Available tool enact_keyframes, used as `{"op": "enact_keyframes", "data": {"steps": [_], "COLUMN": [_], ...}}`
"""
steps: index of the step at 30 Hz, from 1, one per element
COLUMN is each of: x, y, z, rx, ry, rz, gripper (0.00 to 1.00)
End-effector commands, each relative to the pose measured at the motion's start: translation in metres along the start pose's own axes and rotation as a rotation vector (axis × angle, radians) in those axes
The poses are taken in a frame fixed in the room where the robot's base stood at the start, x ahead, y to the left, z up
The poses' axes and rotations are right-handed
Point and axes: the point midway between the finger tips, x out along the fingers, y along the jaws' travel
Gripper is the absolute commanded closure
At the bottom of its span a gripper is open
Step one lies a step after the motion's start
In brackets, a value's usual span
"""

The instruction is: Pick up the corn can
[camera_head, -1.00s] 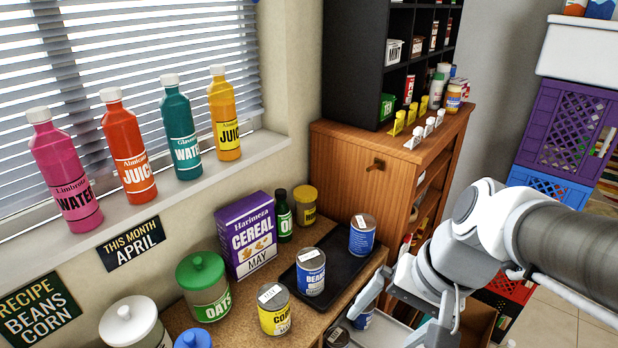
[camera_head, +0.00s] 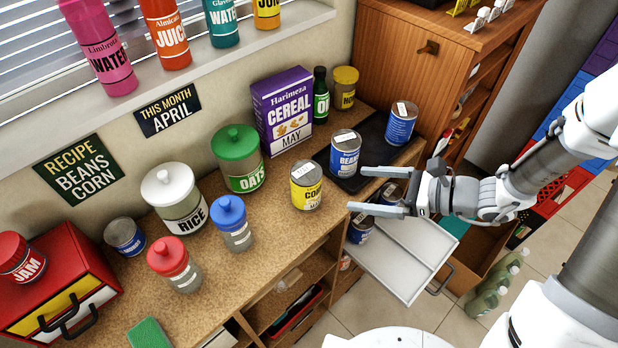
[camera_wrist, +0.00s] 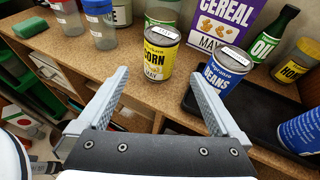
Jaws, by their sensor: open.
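The corn can (camera_head: 306,187) is yellow with a grey lid and stands upright on the wooden counter, left of the dark tray. In the wrist view the corn can (camera_wrist: 159,54) stands beyond and between my open fingertips, apart from both. My gripper (camera_head: 372,190) is open and empty, to the right of the can in the head view. It also shows in the wrist view (camera_wrist: 163,90), with both fingers spread toward the counter. The blue beans can (camera_head: 345,154) stands close by on the tray's edge; it also shows in the wrist view (camera_wrist: 224,72), near the right finger.
The dark tray (camera_head: 375,172) also holds another blue can (camera_head: 401,123). The green-lidded oats jar (camera_head: 238,158) and cereal box (camera_head: 284,112) stand behind the corn can. An open drawer (camera_head: 405,255) with cans juts out below. Bare counter (camera_head: 270,222) lies left of the corn can.

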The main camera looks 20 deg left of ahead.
Motion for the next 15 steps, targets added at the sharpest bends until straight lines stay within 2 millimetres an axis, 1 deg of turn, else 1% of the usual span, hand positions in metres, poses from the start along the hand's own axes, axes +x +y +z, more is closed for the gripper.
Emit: {"op": "enact_keyframes", "data": {"steps": [2, 5, 8, 15], "x": [0.004, 0.015, 0.035, 0.088], "y": [-0.002, -0.003, -0.002, -0.003], "z": [-0.003, -0.004, -0.003, -0.003], "rx": [0.024, 0.033, 0.032, 0.030], "ry": [-0.011, -0.016, -0.015, -0.014], "rz": [-0.010, -0.012, -0.010, -0.010], "gripper": [0.00, 0.00, 0.00, 0.00]}}
